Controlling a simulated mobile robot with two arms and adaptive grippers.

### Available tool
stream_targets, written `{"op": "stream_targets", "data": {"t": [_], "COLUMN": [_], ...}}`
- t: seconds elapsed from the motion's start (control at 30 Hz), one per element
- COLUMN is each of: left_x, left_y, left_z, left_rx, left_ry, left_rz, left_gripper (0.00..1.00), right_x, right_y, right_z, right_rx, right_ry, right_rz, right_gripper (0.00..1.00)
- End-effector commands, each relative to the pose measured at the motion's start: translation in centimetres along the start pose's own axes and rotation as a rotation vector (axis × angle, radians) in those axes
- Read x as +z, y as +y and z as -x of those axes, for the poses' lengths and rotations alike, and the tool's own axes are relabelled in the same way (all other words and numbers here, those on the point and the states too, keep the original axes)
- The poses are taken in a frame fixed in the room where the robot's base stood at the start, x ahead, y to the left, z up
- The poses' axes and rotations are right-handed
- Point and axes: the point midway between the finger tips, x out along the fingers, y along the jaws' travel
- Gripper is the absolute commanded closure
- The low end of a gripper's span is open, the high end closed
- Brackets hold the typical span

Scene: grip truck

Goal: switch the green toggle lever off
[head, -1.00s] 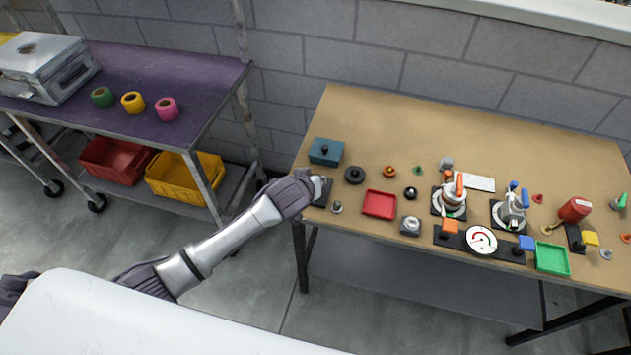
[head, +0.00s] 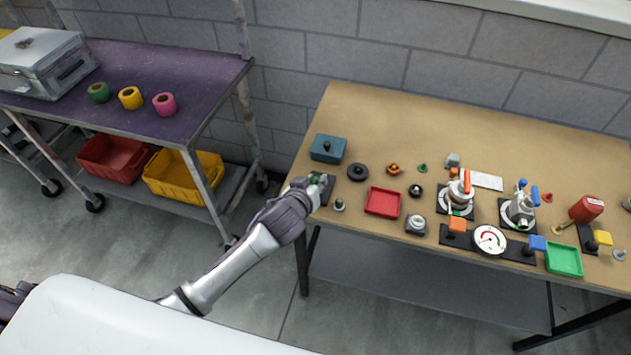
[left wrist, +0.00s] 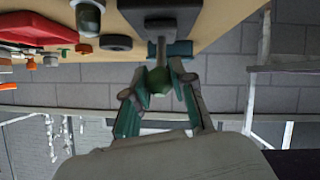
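The green toggle lever has a round green knob (left wrist: 158,82) that shows in the left wrist view, sticking out from a black base (left wrist: 160,14). In the head view its dark base plate (head: 327,194) lies at the front left corner of the wooden table. My left gripper (head: 318,183) is at this lever and hides most of it. In the left wrist view my left gripper (left wrist: 159,84) has one teal finger on each side of the knob, very close to it. Whether the fingers press on it I cannot tell. My right gripper is not in view.
A teal box (head: 328,149) stands behind the lever and a black disc (head: 357,172) beside it. The back of the table (head: 400,110) is clear.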

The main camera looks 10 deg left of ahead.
Motion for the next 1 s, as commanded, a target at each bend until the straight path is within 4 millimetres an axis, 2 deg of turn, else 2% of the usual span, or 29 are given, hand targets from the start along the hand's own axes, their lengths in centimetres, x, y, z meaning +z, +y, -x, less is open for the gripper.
{"op": "stream_targets", "data": {"t": [0.03, 0.17, 0.43, 0.57, 0.67, 1.0], "left_x": [-0.3, -0.2, 0.0, 0.1, 0.1, 0.0], "left_y": [0.0, 0.0, 0.0, 0.0, 0.0, 0.0], "left_z": [0.0, 0.0, 0.0, 0.8, 2.3, 9.4], "left_rx": [0.001, 0.000, 0.000, 0.001, 0.001, 0.000], "left_ry": [0.006, 0.003, 0.000, -0.001, -0.001, 0.000], "left_rz": [-0.001, 0.000, 0.000, 0.001, 0.002, 0.001], "left_gripper": [0.69, 0.49, 0.49, 0.49, 0.49, 0.49], "right_x": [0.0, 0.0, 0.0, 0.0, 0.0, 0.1], "right_y": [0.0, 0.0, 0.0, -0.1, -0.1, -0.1], "right_z": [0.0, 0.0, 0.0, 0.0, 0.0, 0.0], "right_rx": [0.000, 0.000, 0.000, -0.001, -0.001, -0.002], "right_ry": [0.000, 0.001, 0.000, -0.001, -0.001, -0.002], "right_rz": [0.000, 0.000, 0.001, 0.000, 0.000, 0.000], "right_gripper": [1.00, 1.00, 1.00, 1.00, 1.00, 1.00]}}
